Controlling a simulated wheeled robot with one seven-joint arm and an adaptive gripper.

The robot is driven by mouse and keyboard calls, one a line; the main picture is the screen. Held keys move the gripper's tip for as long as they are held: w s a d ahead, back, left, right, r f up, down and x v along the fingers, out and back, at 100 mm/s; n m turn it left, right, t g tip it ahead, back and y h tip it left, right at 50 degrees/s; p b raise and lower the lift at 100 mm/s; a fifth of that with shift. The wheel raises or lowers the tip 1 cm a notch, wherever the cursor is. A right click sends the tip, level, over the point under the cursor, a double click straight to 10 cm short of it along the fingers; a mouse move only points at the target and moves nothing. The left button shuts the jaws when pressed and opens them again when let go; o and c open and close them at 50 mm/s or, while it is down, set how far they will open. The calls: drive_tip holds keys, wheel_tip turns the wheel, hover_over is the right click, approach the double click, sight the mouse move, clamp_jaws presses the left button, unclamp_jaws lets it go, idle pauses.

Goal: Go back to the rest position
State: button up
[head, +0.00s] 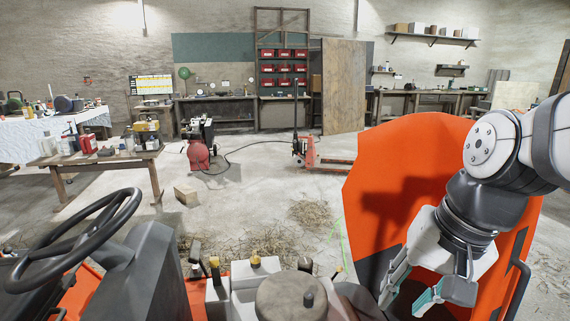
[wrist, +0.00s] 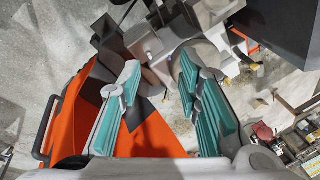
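My gripper (head: 412,290) hangs low at the right of the head view, in front of a large orange panel (head: 385,150). Its teal-padded fingers are spread apart, with nothing between them. In the wrist view my gripper (wrist: 160,105) shows the same two teal pads with a wide gap. Beyond the fingertips are grey metal parts (wrist: 150,45); I cannot tell whether the fingers touch them. The orange panel also shows in the wrist view (wrist: 80,118), below and left of the fingers.
A black steering wheel (head: 75,240) stands at the left front. Levers with yellow knobs (head: 255,260) and a round grey cap (head: 292,296) are at the front middle. A black handle (head: 517,285) is on the right. A cluttered wooden table (head: 95,158), red pallet jack (head: 305,152) and straw lie farther off.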

drive_tip(key=shift+o, duration=0.3)
drive_tip(key=s+d+r+n+t+h+p, duration=0.1)
drive_tip(key=s+r+n, duration=0.3)
drive_tip(key=s, duration=0.6)
drive_tip(key=shift+s+d+t+h+p, duration=0.3)
drive_tip(key=shift+s+d+h+p, duration=0.05)
drive_tip(key=shift+d+h+p, duration=0.15)
drive_tip(key=w+a+f+m+g+y+b, duration=0.1)
drive_tip(key=w+f+m+g+b, duration=0.15)
drive_tip(key=w+f+m, duration=0.65)
drive_tip(key=w+a+f+m+g+b, duration=0.1)
drive_tip(key=w+f+m+b, duration=0.25)
drive_tip(key=w+f, duration=1.2)
drive_tip(key=w+f+m+b, duration=0.1)
drive_tip(key=w+f, duration=0.2)
drive_tip(key=f, duration=0.4)
drive_tip(key=w+d+f+m+b, duration=0.1)
drive_tip(key=w+f+b, duration=0.1)
drive_tip(key=f, duration=0.6)
drive_tip(key=w+f+m+h+b, duration=0.1)
drive_tip(key=w+f, duration=0.3)
drive_tip(key=f, duration=0.3)
drive_tip(key=shift+w+d+f+m+g, duration=0.15)
drive_tip(key=shift+w+d+m+g, duration=0.1)
drive_tip(key=shift+d+g, duration=0.1)
clamp_jaws()
drive_tip(key=c, duration=0.8)
unclamp_jaws()
